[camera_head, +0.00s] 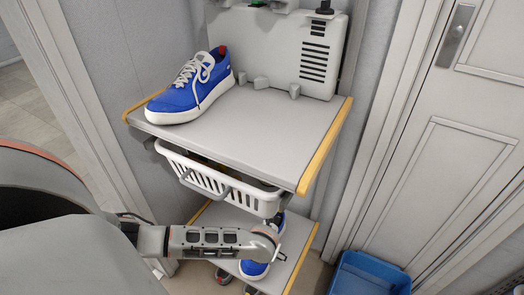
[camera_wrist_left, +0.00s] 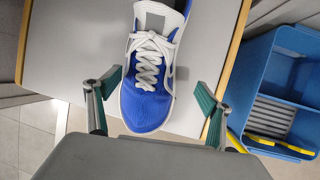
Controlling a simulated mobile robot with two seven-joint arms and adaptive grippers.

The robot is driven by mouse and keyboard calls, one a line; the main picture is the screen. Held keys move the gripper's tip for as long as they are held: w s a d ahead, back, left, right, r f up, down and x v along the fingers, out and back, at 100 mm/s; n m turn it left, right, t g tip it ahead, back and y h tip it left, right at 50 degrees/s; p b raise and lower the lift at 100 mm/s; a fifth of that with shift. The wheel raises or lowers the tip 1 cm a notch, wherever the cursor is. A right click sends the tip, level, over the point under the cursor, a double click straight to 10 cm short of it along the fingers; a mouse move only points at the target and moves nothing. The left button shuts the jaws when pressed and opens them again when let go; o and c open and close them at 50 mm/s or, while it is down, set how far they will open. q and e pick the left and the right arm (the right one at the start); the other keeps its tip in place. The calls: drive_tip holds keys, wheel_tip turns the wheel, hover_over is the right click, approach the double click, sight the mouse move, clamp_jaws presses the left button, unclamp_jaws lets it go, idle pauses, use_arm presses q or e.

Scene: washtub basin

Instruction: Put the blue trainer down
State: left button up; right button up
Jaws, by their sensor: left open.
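One blue trainer (camera_head: 190,92) with white laces and sole stands upright on the upper grey shelf in the head view. A second blue trainer (camera_head: 253,270) is on the lower shelf, partly hidden by my left wrist. In the left wrist view this lower trainer (camera_wrist_left: 148,108) sits on the grey board, its toe toward my gripper. My left gripper (camera_wrist_left: 158,88) is open, with one green-padded finger on each side of the shoe. The left fingertip is very close to the sole; I cannot tell if it touches. The right finger stands apart. My right gripper is not in view.
A white basket (camera_head: 215,178) hangs under the upper shelf (camera_head: 262,125), above the lower shelf (camera_wrist_left: 70,50). A white vented panel (camera_head: 285,50) stands behind the upper shelf. A blue crate (camera_head: 368,277) is on the floor at right, near a white door (camera_head: 450,160).

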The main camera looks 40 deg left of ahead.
use_arm(q)
drive_tip(key=s+d, duration=0.1)
drive_tip(key=s+d+p, duration=0.1)
drive_tip(key=s, duration=0.1)
drive_tip(key=shift+d+r, duration=0.15)
drive_tip(key=shift+r, duration=0.05)
drive_tip(key=s+d, duration=0.2)
drive_tip(key=s, duration=0.1)
drive_tip(key=shift+d+f+p, duration=0.1)
drive_tip(key=shift+f+p, duration=0.05)
drive_tip(key=shift+p, duration=0.2)
drive_tip(key=shift+s+d, duration=0.15)
drive_tip(key=shift+s, duration=0.2)
drive_tip(key=shift+s+d+f, duration=0.1)
drive_tip(key=shift+s+f, duration=0.05)
drive_tip(key=shift+s, duration=0.05)
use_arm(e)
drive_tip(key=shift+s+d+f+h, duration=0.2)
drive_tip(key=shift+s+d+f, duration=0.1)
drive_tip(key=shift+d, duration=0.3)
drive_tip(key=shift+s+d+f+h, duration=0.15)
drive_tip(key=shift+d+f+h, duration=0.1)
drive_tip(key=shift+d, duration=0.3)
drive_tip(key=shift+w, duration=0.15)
